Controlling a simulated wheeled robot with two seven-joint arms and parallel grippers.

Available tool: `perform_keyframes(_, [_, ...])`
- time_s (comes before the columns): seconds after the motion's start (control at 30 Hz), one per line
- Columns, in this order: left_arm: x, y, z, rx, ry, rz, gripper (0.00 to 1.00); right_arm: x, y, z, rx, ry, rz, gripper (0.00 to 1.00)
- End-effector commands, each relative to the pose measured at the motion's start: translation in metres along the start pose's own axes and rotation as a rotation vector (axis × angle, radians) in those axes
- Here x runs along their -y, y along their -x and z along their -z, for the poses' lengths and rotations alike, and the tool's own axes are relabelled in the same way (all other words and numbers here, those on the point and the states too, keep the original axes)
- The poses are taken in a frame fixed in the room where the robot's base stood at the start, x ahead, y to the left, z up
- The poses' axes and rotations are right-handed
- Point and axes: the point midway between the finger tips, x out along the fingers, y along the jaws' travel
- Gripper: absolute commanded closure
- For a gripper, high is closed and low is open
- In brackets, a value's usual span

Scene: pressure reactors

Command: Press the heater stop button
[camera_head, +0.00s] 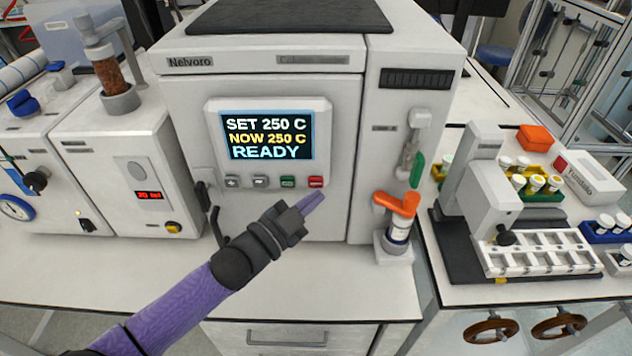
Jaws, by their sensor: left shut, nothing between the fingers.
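The heater (336,218) is a large white machine labelled Nelvoro in the middle of the head view. Its screen (266,136) reads SET 250 C, NOW 250 C, READY. Below it is a row of small buttons: two grey ones, a green one (288,182) and a red one (316,182) at the right end, which looks like the stop button. My left gripper (314,200) comes in from the lower left, shut and empty. Its fingertips show just below the red button; I cannot tell whether they touch it. My right gripper is not in view.
A white unit with a red display (149,195) stands on the left. On the right bench are a white vial rack (536,258) and a box (594,176). The counter before the heater is clear.

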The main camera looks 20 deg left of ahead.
Motion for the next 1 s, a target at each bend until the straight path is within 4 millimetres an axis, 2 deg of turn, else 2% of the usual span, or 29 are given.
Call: perform_keyframes(1.0, [0.0050,-0.0069,-0.0051,0.000,0.000,0.000,1.00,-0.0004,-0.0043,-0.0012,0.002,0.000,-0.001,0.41])
